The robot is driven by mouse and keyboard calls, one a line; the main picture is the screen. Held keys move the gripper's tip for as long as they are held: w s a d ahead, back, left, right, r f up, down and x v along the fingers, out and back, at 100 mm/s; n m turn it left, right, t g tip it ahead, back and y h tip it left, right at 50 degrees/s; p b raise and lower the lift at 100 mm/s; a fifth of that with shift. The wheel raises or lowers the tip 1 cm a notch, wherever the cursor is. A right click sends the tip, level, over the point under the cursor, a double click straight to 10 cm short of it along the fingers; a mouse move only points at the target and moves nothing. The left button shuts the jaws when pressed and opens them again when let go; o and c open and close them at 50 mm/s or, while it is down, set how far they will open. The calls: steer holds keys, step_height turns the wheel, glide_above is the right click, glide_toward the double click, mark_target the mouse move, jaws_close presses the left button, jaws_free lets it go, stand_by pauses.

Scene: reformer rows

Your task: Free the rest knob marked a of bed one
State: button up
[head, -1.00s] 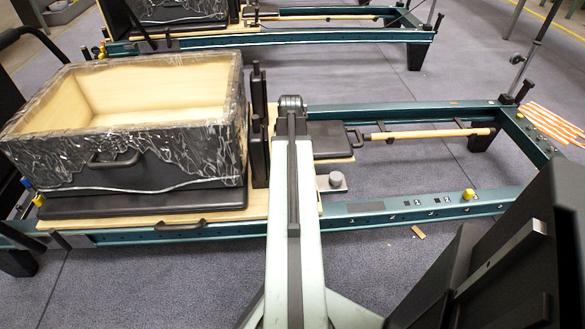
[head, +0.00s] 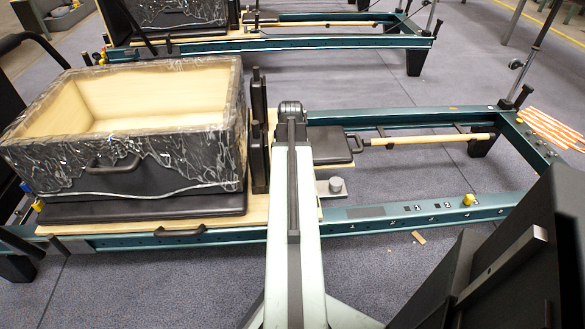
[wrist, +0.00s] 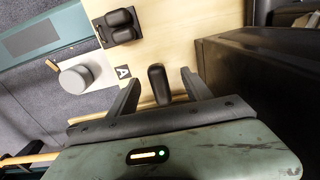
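In the wrist view, a dark elongated knob (wrist: 157,84) stands on the pale wooden board (wrist: 180,25), just right of a small plate marked A (wrist: 123,71). My gripper (wrist: 160,77) is open, one black finger on each side of this knob. Gaps show on both sides, and I see no contact. In the head view, bed one looks to be the near teal-framed bed (head: 385,216); my arm hides the gripper and the marked knob there.
A grey round knob (wrist: 75,78) on a pale plate and a black double pad (wrist: 118,25) lie left of the fingers. A dark wall (wrist: 255,85) stands close on the right. A film-wrapped wooden box (head: 215,150) sits on the carriage. A second bed (head: 340,43) stands behind.

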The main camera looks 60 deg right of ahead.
step_height(320, 180, up, 7)
steer(key=p, duration=0.7)
steer(key=shift+r, duration=0.1)
